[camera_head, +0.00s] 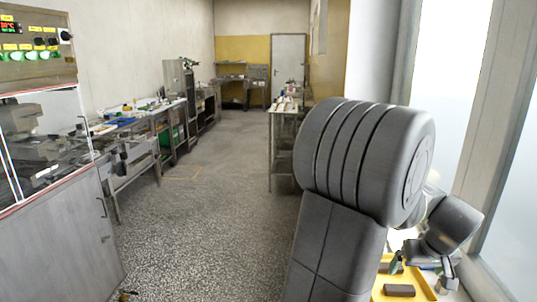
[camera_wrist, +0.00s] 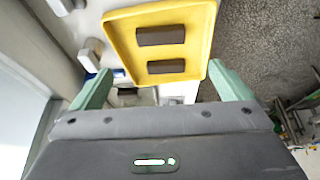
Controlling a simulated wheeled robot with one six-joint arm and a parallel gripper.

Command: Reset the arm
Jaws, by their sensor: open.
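My arm fills the right of the head view, raised and bent. My gripper shows in the wrist view (camera_wrist: 162,88), with two green fingers spread wide apart. It is open, with nothing between the fingers that I can see held. Beyond the fingers, in the wrist view, is a yellow tray (camera_wrist: 118,55) with two dark brown bars, one bar (camera_wrist: 161,35) and another bar (camera_wrist: 167,66). The tray also shows in the head view (camera_head: 418,291), low at the right and partly hidden by my arm.
A machine with a control panel (camera_head: 35,45) and glass-fronted cabinet stands at the left. Steel work tables (camera_head: 150,120) line the left wall. Another table (camera_head: 283,103) stands right of centre. The speckled floor (camera_head: 200,220) between is clear. A window wall is at the right.

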